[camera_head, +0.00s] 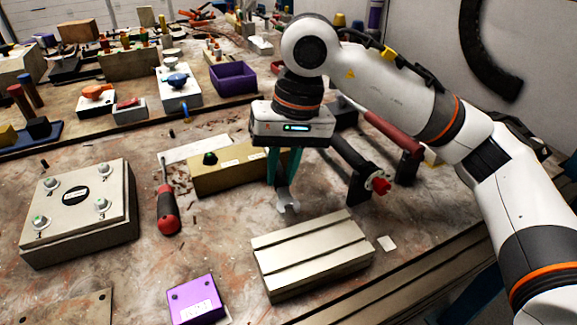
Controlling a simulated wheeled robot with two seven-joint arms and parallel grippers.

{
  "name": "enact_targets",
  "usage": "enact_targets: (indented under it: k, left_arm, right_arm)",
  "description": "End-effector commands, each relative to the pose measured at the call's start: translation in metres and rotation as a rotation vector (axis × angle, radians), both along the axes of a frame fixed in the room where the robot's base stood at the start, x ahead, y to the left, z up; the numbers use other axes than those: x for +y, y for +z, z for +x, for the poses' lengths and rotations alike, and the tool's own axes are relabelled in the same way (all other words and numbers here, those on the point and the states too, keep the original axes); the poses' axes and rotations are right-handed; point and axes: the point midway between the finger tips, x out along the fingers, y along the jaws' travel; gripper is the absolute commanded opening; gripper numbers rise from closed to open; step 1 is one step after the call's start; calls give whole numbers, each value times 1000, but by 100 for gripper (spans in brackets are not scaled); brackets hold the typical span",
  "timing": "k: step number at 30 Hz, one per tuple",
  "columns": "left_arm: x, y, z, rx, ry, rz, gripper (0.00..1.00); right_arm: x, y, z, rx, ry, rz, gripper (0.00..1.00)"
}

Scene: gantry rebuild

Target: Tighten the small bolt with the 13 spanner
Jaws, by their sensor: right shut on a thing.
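My right gripper (282,178) reaches in from the right, pointing down with teal fingers. It is shut on a grey spanner (288,202), whose open jaw shows below the fingertips. The spanner's size marking cannot be read. It hangs just right of a tan block (233,175) with a dark green knob-like piece on top. A grey plate block (78,212) at the left carries several bolts with washers, such as one at its right corner (102,205). I cannot tell which bolt is the small one. My left gripper is not in view.
A red-and-black screwdriver (168,212) lies left of the tan block. A slotted metal block (312,254) and a purple box (196,299) stand in front. A black fixture with a red knob (380,184) stands right of the gripper. A purple bin (233,79) is behind.

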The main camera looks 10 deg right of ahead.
Motion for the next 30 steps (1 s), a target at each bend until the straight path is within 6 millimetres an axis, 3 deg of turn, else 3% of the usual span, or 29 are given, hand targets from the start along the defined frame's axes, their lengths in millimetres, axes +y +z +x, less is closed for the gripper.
enact_targets:
  k: [15,22,30]
  left_arm:
    - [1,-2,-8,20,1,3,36]
    - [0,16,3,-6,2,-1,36]
    - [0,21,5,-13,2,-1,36]
  right_arm:
    - [9,0,1,-2,-76,1,0]
    - [20,0,2,-3,-185,2,0]
    - [21,0,2,-1,-203,2,0]
